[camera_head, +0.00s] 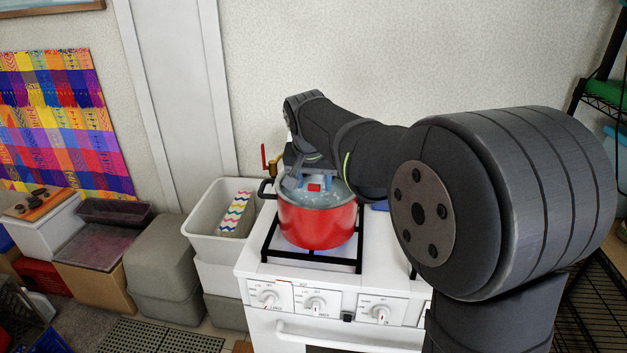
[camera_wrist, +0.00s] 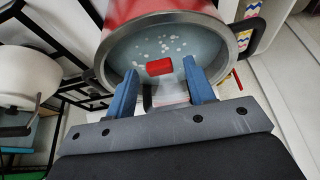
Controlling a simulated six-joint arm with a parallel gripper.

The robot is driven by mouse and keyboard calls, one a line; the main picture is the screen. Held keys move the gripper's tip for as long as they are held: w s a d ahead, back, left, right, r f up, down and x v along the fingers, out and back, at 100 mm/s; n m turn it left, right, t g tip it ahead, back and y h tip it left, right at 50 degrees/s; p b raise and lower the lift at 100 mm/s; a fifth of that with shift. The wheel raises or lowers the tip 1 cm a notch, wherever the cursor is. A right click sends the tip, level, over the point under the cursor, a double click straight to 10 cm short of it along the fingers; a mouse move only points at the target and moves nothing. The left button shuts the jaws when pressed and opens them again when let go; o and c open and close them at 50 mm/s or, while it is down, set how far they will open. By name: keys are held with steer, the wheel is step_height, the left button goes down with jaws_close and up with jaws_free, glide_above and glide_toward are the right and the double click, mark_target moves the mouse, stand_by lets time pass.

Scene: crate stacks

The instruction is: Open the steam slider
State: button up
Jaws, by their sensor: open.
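A red pot (camera_head: 318,222) with a glass lid (camera_head: 343,197) sits on the stove's left burner. A small red piece on the lid (camera_wrist: 160,67), probably the steam slider, also shows in the head view (camera_head: 314,187). In the wrist view the lid (camera_wrist: 120,48) has a metal rim and white specks near the red piece. My gripper (camera_wrist: 160,72) is open, with one blue finger on each side of the red piece and a gap to each. In the head view my gripper (camera_head: 314,182) is over the lid. Whether the fingertips touch the lid is unclear.
The white stove (camera_head: 260,273) has a black grate and front knobs. A brass valve with a red lever (camera_head: 264,157) is behind the pot. A pale bin (camera_head: 200,222) stands left. My arm covers the stove's right side. The wrist view shows a white pot (camera_wrist: 28,75).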

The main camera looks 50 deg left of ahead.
jaws_close()
steer(key=shift+w+d, duration=1.8)
jaws_free()
steer(key=v, duration=1.7)
steer(key=shift+r, duration=0.2)
